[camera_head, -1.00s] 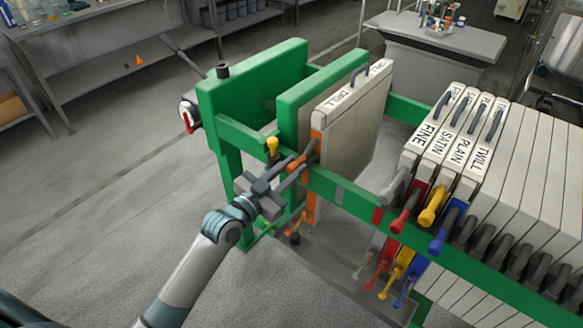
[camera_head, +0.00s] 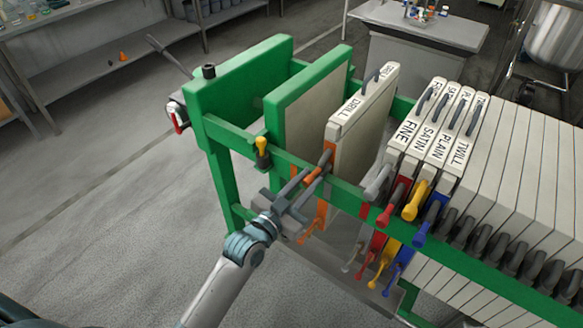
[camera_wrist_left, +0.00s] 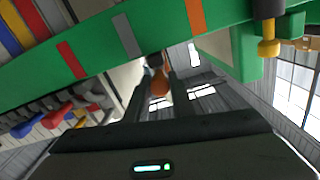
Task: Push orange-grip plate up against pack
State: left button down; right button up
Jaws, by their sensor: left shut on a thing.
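The orange-grip plate (camera_head: 362,112), a pale plate marked DRILL, hangs upright on the green rails in the head view. My left gripper (camera_head: 312,178) is shut on the plate's orange grip (camera_head: 326,160), at the near rail. In the left wrist view the orange grip (camera_wrist_left: 159,84) sits between the two dark fingers (camera_wrist_left: 160,95). The plate's far-side handle is hidden. My right gripper is not in view.
The green pressing plate (camera_head: 305,105) stands left of the orange-grip plate, with open space between. The near green rail (camera_head: 285,160) carries a yellow-topped peg (camera_head: 262,146). Red, yellow and blue grips (camera_head: 393,203) stick out from the pack. Bare floor lies in front.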

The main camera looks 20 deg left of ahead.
pick_arm(q)
jog(key=s+d+p, duration=0.2)
jog(key=s+d, duration=0.2)
jog(key=d, duration=0.7)
jog(key=shift+d+p, duration=0.15)
jog(key=shift+p, duration=0.2)
jog(key=c, duration=1.5)
grip_release()
jog(key=shift+d, duration=0.1)
jog(key=shift+c, duration=0.2)
jog(key=shift+s+d, duration=0.1)
